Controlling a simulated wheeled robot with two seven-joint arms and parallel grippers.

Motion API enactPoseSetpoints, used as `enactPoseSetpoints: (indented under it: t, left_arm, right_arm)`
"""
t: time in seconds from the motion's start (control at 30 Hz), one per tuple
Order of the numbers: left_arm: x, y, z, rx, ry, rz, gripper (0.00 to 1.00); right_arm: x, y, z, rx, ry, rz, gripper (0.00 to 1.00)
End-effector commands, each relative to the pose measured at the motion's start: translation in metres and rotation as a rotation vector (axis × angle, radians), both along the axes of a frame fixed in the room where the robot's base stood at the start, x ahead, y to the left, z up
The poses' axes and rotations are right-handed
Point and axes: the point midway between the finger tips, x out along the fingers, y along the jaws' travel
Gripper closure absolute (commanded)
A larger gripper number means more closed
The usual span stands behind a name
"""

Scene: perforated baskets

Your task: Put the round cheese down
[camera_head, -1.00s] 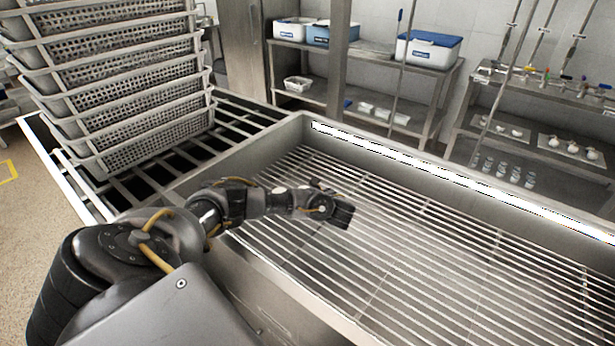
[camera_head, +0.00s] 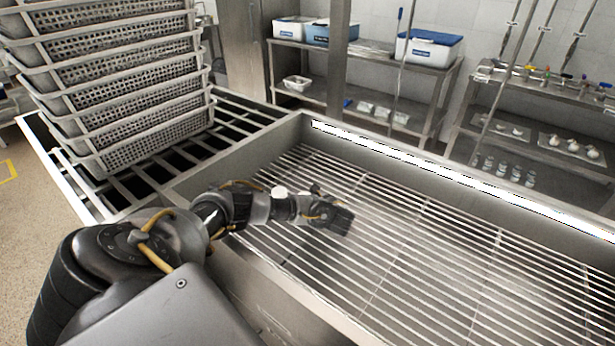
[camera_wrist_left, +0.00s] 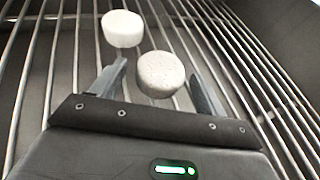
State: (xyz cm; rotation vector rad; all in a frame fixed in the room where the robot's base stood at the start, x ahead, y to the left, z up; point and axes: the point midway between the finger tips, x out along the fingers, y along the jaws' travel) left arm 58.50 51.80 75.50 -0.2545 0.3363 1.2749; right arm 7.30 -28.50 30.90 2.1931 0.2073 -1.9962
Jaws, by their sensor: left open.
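Two round white cheeses show in the left wrist view. The nearer cheese (camera_wrist_left: 160,72) sits between the two spread fingers of my left gripper, with a gap on each side. The other cheese (camera_wrist_left: 122,28) lies just beyond, up and to the left, on the bars. In the head view my left gripper (camera_head: 338,222) is low over the grate (camera_head: 430,250) of the steel basin. It is open. A small white round piece (camera_head: 279,191) peeks out behind my left wrist; which cheese it is I cannot tell. My right gripper is out of view.
A tall stack of perforated baskets (camera_head: 135,100) stands on a barred rack to the left. The basin's metal walls (camera_head: 285,150) surround the grate. The grate's right part is clear. Shelves with blue-lidded boxes (camera_head: 430,50) stand behind.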

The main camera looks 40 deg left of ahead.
Motion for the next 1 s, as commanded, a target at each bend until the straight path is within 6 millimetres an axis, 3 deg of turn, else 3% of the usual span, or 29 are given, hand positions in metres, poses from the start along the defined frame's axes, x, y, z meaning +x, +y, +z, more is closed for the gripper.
enactPoseSetpoints:
  t: [0.27, 0.53, 0.7, 1.0]
  left_arm:
    - [-0.003, -0.011, 0.013, -0.002, 0.001, -0.001, 0.25]
    - [-0.016, -0.058, 0.036, -0.003, 0.001, -0.002, 0.25]
    - [-0.024, -0.085, 0.045, -0.001, 0.002, -0.002, 0.25]
    - [-0.031, -0.106, 0.050, 0.000, 0.000, 0.000, 0.25]
  right_arm:
    - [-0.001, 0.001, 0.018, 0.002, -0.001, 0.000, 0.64]
    - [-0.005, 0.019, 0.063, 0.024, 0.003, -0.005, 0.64]
    - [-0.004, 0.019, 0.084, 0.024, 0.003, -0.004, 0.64]
    - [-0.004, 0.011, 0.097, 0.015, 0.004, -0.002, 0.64]
